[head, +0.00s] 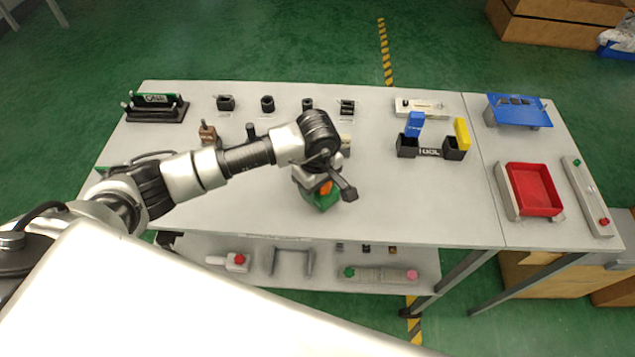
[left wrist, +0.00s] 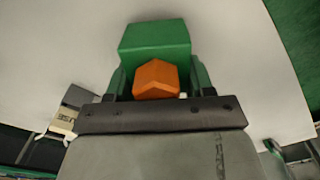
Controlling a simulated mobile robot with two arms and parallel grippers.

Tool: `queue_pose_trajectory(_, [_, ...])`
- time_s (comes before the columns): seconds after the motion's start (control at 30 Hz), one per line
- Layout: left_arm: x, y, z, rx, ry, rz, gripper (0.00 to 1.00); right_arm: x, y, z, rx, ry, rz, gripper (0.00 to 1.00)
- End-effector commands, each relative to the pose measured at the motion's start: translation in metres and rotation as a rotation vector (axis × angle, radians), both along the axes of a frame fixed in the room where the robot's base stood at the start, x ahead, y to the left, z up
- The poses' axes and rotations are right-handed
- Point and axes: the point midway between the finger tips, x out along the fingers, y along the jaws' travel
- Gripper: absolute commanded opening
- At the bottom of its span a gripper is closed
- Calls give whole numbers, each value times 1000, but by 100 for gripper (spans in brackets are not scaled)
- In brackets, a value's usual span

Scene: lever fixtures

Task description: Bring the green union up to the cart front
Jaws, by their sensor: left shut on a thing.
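The green union (head: 322,201) is a green block with an orange faceted part on it. In the head view it is over the front middle of the cart top, partly hidden by my left gripper (head: 322,187). In the left wrist view the union's green block (left wrist: 154,42) fills the middle, with the orange part between the fingers. My left gripper is shut on the union. I cannot tell whether the union touches the top. My right gripper is out of view.
The cart top (head: 420,205) is clear to the right of the union. Black fixtures (head: 267,104) line the back. A black holder (head: 430,152) with blue and yellow pieces stands right of middle. A red tray (head: 535,188) is farther right. A lower shelf (head: 325,272) holds more fixtures.

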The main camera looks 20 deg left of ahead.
Motion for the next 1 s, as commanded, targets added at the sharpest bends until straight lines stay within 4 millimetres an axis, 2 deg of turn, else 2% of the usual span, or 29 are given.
queue_pose_trajectory(0.4, [1, 0, -9, 0, -2, 0, 28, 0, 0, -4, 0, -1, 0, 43])
queue_pose_trajectory(0.43, [1, 0, -7, 0, -2, 0, 57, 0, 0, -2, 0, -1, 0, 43])
queue_pose_trajectory(0.57, [0, 0, -7, 0, -2, 0, 77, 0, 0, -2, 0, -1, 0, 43])
queue_pose_trajectory(0.83, [0, 0, -6, 0, -2, 0, 78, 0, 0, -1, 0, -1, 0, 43])
queue_pose_trajectory(0.93, [0, 0, -2, 0, -1, 0, 78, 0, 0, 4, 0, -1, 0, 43])
queue_pose_trajectory(1.0, [2, 0, 5, -2, -6, -1, 78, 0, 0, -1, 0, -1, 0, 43])
